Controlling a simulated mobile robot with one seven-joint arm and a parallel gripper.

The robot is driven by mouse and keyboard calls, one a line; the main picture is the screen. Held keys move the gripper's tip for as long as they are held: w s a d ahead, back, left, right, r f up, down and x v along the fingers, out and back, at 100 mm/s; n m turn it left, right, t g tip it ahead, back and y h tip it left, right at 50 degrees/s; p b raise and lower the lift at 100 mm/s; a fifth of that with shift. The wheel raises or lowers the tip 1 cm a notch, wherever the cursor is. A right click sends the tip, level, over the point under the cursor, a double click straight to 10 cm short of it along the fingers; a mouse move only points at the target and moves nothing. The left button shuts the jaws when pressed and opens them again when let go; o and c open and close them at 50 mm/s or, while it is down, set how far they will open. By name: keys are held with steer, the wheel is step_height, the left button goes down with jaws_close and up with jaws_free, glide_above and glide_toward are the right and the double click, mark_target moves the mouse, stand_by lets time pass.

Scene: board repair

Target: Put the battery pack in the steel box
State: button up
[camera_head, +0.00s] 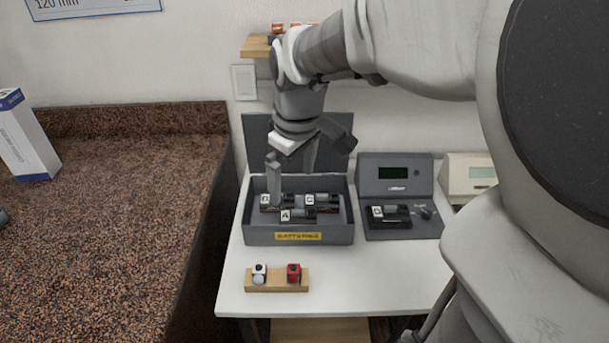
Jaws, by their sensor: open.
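The steel box (343,228), dark grey with a yellow label on its front, stands open on the white table with its lid raised at the back. Three dark battery packs with white lettered tags lie in it: one at the left (269,204), one at the right (322,199) and one in front (297,215). Another battery pack (390,215) with a white tag sits on the grey device right of the box. My gripper (291,168) is open, pointing down over the left half of the box. One finger is close to the left pack; I cannot tell whether they touch.
A wooden block (277,284) with a white and a red item stands on the table in front of the box. A beige device (470,172) stands at the right, partly behind my arm. A brown speckled counter (110,215) with a white carton (25,140) is at the left.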

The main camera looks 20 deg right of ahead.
steer(key=s+a+r+m+t, duration=0.1)
steer(key=s+m, duration=0.1)
steer(key=s, duration=0.4)
steer(key=s+a+r+m+t, duration=0.1)
steer(key=s+a+m+t, duration=0.1)
steer(key=s, duration=0.5)
steer(key=shift+s+a+r+m, duration=0.25)
steer(key=shift+a+m, duration=0.05)
steer(key=shift+m, duration=0.5)
step_height(320, 180, up, 7)
steer(key=p, duration=0.7)
steer(key=shift+r, duration=0.2)
steer(key=shift+c, duration=0.2)
